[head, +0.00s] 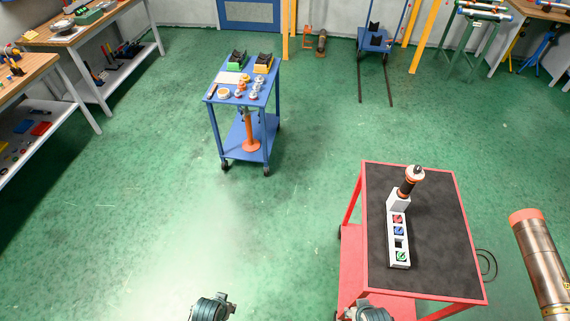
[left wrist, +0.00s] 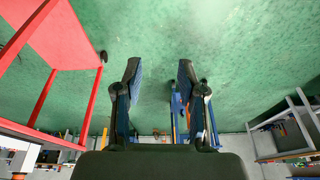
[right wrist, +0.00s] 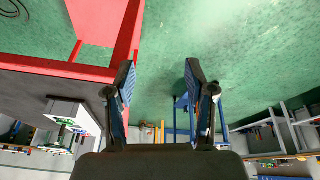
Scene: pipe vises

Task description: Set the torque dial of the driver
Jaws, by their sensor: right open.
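The driver (head: 408,184), dark with orange bands and a pale round top, stands tilted in the far end of a white holder (head: 399,252). The holder is on the black top of a red cart (head: 436,233). Its row of slots holds red, blue and green pieces; one slot looks dark. The dial's setting is too small to read. My left gripper (left wrist: 160,75) is open and empty over the floor left of the cart. My right gripper (right wrist: 160,78) is open and empty by the cart's near left edge. The white holder (right wrist: 72,116) also shows in the right wrist view.
A blue cart (head: 240,152) with small parts on top stands farther back. Workbenches (head: 80,34) line the left wall. A large metal cylinder with an orange end (head: 540,262) is right of the red cart. The green floor (head: 290,200) between the carts is clear.

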